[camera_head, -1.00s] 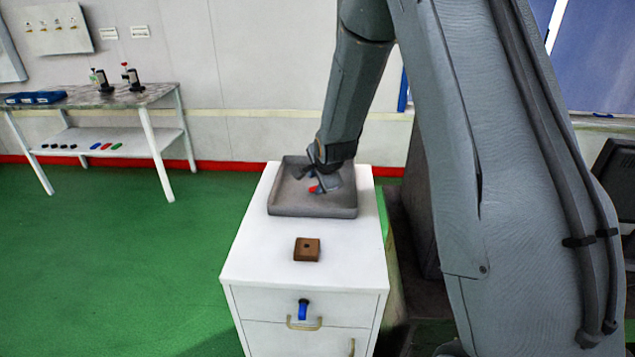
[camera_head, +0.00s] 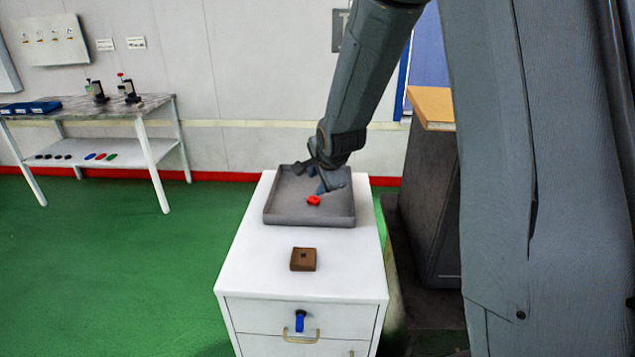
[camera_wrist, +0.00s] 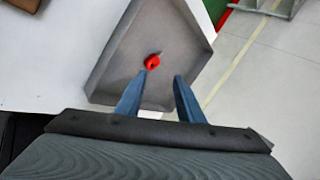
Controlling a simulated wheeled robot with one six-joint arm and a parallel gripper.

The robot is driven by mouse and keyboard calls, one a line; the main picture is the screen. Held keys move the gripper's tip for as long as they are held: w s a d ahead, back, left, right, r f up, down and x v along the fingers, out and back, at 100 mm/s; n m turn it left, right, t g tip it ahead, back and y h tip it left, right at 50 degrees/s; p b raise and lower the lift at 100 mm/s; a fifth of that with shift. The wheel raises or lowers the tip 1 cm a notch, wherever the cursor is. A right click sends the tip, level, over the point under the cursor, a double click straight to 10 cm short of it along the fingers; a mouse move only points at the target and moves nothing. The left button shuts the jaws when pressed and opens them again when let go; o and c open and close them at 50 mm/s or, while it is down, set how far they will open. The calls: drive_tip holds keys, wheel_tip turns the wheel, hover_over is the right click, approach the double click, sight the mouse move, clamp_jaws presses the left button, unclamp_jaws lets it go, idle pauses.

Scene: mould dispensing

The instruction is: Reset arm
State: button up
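My gripper (camera_head: 318,180) is above the grey tray (camera_head: 309,219) on the white cabinet. In the wrist view my gripper (camera_wrist: 158,88) shows two blue fingers set apart with nothing between them. A small red piece (camera_head: 313,200) lies in the tray, apart from the fingers. It also shows in the wrist view (camera_wrist: 152,63), beyond the fingertips.
A brown square block (camera_head: 303,259) with a hole sits on the white cabinet (camera_head: 250,272) in front of the tray. A wood-topped cabinet (camera_head: 432,108) stands to the right. A work table (camera_head: 150,102) stands at the back left. Green floor is clear on the left.

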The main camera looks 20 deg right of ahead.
drive_tip(key=shift+s, duration=0.1)
drive_tip(key=s+f+n+g, duration=0.1)
drive_tip(key=s+n+g, duration=0.1)
drive_tip(key=s+n, duration=0.3)
drive_tip(key=s+f+n+g+b, duration=0.1)
drive_tip(key=s+n, duration=0.4)
drive_tip(key=s, duration=0.8)
drive_tip(key=s+f+n+g+b, duration=0.1)
drive_tip(key=s+n+g, duration=0.2)
drive_tip(key=s, duration=0.6)
drive_tip(key=shift+s+f+n, duration=0.1)
drive_tip(key=shift+f+n, duration=0.1)
drive_tip(key=shift+n, duration=0.5)
drive_tip(key=shift+f+n, duration=0.15)
drive_tip(key=shift+n, duration=0.55)
